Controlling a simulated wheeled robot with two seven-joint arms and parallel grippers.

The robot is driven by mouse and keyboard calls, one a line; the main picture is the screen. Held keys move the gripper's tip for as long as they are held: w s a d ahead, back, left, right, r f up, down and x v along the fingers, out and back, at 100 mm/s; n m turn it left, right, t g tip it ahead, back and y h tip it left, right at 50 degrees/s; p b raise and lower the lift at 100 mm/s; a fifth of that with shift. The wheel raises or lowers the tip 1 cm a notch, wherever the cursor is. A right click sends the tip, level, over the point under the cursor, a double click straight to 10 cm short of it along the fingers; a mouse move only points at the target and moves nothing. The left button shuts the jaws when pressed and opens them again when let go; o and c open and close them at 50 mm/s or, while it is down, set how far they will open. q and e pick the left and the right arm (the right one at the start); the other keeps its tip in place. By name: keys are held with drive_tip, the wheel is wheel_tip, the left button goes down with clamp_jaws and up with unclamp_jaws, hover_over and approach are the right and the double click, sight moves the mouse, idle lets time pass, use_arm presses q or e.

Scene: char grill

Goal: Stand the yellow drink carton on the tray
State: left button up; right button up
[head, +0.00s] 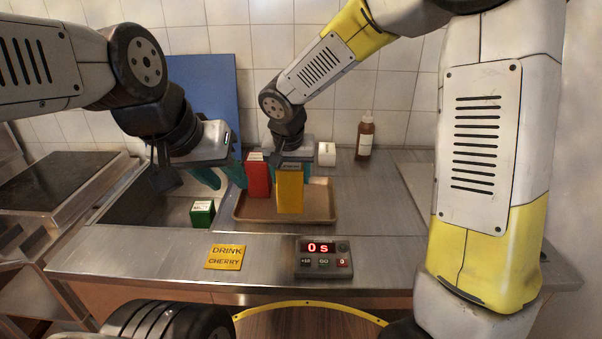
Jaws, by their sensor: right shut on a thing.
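The yellow drink carton (290,193) is upright over the middle of the brown tray (318,214). I cannot tell whether its base touches the tray. My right gripper (292,164) comes down from above and is shut on the carton's upper part. A red carton (258,180) stands upright at the tray's left side, just left of the yellow one. My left gripper (224,176) is open and empty, with its teal fingers apart, over the tray's left edge and close to the red carton.
A green carton (202,213) stands on the counter left of the tray. A yellow DRINK CHERRY card (225,257) and a timer reading 0 s (324,258) lie in front. A brown bottle (365,136) and a white item (326,154) stand behind. The counter right of the tray is clear.

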drive_tip(key=shift+w+d+f, duration=0.8)
drive_tip(key=shift+w+d, duration=0.3)
drive_tip(key=shift+w, duration=1.05)
drive_tip(key=shift+w+d+f, duration=0.8)
drive_tip(key=shift+w+d, duration=0.3)
drive_tip(key=shift+w, duration=1.05)
drive_tip(key=shift+w+d+f, duration=0.8)
drive_tip(key=shift+w+d, duration=0.3)
drive_tip(key=shift+w, duration=1.05)
drive_tip(key=shift+f, duration=0.1)
drive_tip(key=o, duration=1.7)
drive_tip(key=shift+o, duration=0.2)
